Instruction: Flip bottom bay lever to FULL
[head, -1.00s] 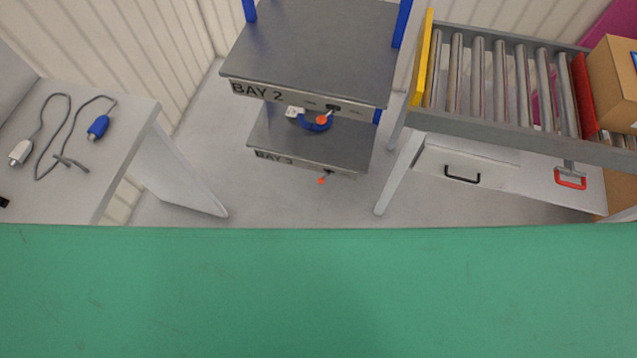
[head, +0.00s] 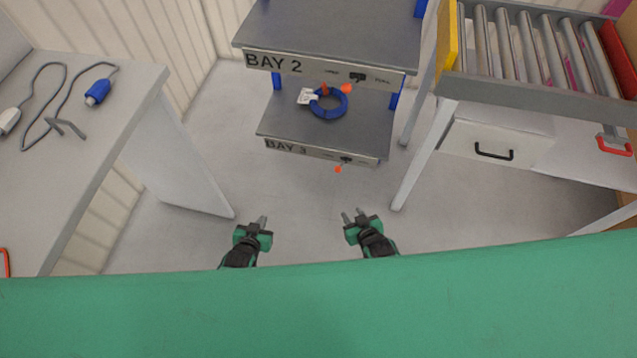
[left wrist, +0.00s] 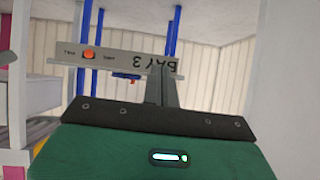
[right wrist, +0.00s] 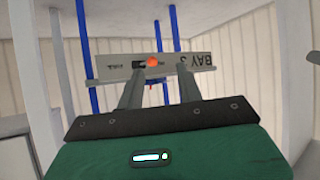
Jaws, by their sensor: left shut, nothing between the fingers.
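The bottom shelf, BAY 3 (head: 310,151), has a small lever with an orange knob (head: 338,169) on its front edge. The knob leans toward the BAY 3 lettering side; the small words beside it are too small to read. The knob also shows in the left wrist view (left wrist: 88,54) and the right wrist view (right wrist: 152,62), where the lettering is upside down. My left gripper (head: 263,219) is shut and empty, in front and left of the shelf. My right gripper (head: 352,216) is open and empty, in front of and apart from the lever.
The BAY 2 shelf (head: 330,30) above has its own orange-knobbed lever (head: 347,88). A blue ring (head: 328,105) with a white tag lies on the bottom shelf. A table (head: 130,95) with cables stands left, a roller conveyor (head: 530,95) right. Floor before the shelf is clear.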

